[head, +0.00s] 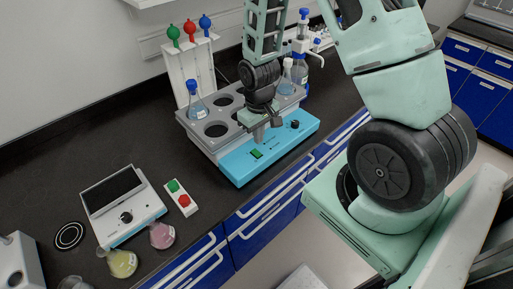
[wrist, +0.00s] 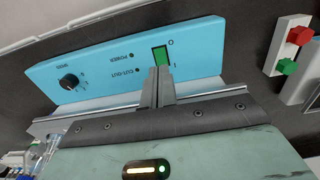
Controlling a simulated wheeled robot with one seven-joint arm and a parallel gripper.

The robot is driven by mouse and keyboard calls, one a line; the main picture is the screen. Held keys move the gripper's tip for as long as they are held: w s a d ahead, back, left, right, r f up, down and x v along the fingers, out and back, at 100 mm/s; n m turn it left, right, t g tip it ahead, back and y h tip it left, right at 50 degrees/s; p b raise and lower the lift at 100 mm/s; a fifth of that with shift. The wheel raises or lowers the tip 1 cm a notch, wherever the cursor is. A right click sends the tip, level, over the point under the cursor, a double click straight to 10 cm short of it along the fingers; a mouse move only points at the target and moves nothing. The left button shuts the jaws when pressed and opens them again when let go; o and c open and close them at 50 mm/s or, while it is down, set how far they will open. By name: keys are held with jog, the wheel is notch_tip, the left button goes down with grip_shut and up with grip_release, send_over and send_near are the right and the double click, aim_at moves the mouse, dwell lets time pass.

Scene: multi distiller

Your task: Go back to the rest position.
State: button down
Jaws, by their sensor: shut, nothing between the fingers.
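My gripper (head: 261,137) is shut and empty, pointing down over the front of the grey heating unit with the blue panel (head: 225,167). In the wrist view the closed fingertips (wrist: 158,73) overlap the lower edge of the green power switch (wrist: 160,54) on the blue panel (wrist: 112,60). I cannot tell whether they touch it. The switch lies between the marks 0 and I. In the head view the green switch (head: 256,154) shows just below and left of the fingertips. My arm comes down from above, in front of the unit.
A balance (head: 121,205), a red-green button box (head: 181,198), and yellow and pink flasks are at left. Dark bench lies between.

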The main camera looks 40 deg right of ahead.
jog(key=shift+r+p, duration=0.3)
jog(key=shift+r, duration=0.35)
jog(key=shift+a, duration=0.1)
jog(key=s+a+r+n+b, duration=0.1)
jog(key=a+r+b, duration=0.15)
jog(key=a, duration=0.35)
jog(key=s+a+r+n+b, duration=0.1)
jog(key=s+a+r+n, duration=0.1)
jog(key=a+r, duration=0.35)
jog(key=s+a+r+n+b, duration=0.2)
jog(key=s+a, duration=0.3)
jog(key=s, duration=0.2)
jog(key=s+a+r+n+b, duration=0.2)
jog(key=s+a, duration=0.4)
jog(key=s, duration=0.1)
jog(key=shift+s+r+y, duration=0.3)
jog(key=shift+s+r, duration=0.05)
